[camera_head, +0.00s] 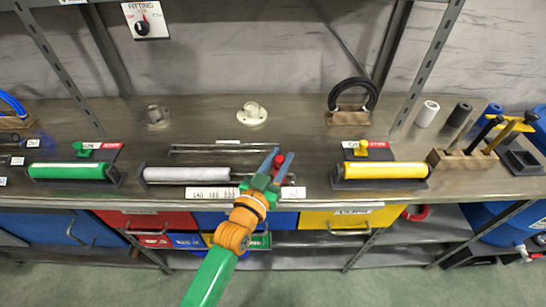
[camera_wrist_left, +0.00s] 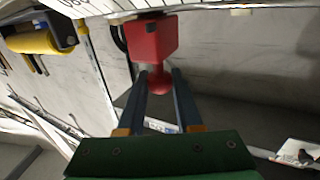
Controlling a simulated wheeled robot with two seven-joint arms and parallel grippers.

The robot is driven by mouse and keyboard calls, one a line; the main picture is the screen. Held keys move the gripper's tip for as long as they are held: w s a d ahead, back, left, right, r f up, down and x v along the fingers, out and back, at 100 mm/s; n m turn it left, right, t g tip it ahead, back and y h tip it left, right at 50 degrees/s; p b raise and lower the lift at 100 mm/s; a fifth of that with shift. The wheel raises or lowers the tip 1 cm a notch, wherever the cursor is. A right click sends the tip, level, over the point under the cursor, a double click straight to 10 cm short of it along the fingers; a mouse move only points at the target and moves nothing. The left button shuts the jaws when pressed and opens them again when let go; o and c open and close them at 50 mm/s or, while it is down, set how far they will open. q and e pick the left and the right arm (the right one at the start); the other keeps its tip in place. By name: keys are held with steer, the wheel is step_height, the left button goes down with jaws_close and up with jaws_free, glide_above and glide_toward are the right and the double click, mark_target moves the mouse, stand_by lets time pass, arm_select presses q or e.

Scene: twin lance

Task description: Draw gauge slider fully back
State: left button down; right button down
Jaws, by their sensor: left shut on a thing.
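The gauge slider is a red block (camera_wrist_left: 152,40) with a flared red knob below it in the left wrist view. In the head view only its small red top (camera_head: 279,160) shows between the fingers. My left gripper (camera_head: 282,158) is shut on the red knob; its two blue-grey fingers (camera_wrist_left: 159,82) press on either side of it in the wrist view. A white scale strip (camera_head: 212,192) with printed numbers lies along the shelf's front edge, left of my gripper. My green and orange forearm hides part of the gauge. My right gripper is not in view.
A grey roller (camera_head: 187,174) lies left of the gripper, a green roller (camera_head: 67,171) farther left and a yellow roller (camera_head: 385,170) to the right. Thin metal rails (camera_head: 225,148) stand behind the grey roller. A wooden block (camera_head: 465,164) with upright tools is at the right.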

arm_select(q)
steer(key=shift+d, duration=0.15)
steer(key=c, duration=0.9)
jaws_free()
steer(key=o, duration=0.3)
steer(key=shift+d, duration=0.15)
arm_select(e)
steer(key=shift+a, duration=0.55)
